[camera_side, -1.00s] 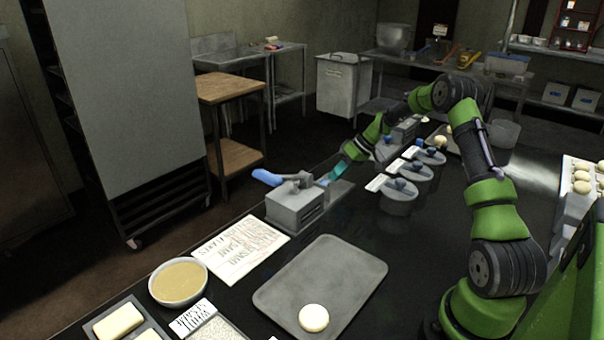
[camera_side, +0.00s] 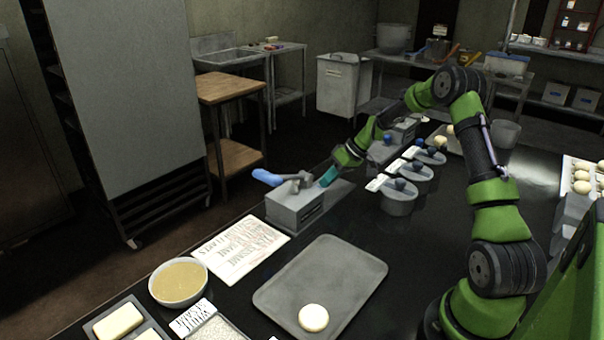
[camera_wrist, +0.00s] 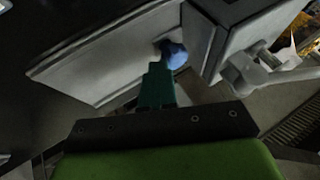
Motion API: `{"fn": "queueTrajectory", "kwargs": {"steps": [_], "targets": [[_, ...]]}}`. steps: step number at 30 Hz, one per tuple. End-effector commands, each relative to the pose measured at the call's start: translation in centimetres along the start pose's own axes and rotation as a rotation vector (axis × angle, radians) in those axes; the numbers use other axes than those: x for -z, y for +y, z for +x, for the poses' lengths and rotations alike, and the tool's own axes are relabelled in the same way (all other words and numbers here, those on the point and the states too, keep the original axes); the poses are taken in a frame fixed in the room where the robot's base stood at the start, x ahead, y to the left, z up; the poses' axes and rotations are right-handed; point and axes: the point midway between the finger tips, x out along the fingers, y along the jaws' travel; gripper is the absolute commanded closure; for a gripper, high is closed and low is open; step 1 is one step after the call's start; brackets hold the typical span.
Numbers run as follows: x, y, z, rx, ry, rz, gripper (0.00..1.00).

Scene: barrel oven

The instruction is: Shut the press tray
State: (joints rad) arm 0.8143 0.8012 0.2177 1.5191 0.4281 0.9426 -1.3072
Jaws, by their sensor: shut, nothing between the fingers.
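The press is a grey metal box (camera_side: 295,208) with a blue-ended lever (camera_side: 267,177) on top, standing near the counter's far edge. Its press tray (camera_side: 338,194), a flat grey slab, sticks out on the right side. In the wrist view the tray (camera_wrist: 105,65) runs beside the press body (camera_wrist: 245,35), and a blue knob (camera_wrist: 174,54) stands on the tray near the body. My gripper (camera_side: 327,178) is shut and empty, low over the tray. In the wrist view its teal fingertips (camera_wrist: 157,72) are just beside the knob; I cannot tell if they touch it.
Lidded containers (camera_side: 399,197) with blue knobs stand right of the tray. A similar grey unit (camera_side: 403,130) is farther back. A flat tray with one dough round (camera_side: 313,318), a paper sheet (camera_side: 240,248) and a bowl (camera_side: 178,282) lie in front. The dark counter between is clear.

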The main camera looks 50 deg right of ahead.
Motion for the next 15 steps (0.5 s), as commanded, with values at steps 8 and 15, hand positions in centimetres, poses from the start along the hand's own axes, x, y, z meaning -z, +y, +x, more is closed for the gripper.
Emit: {"fn": "queueTrajectory", "kwargs": {"steps": [8, 15], "targets": [[-0.1, 0.4, -0.1, 0.015, -0.006, 0.002, 1.00], [0.1, 3.6, -3.6, 0.000, 0.003, 0.000, 1.00]]}}
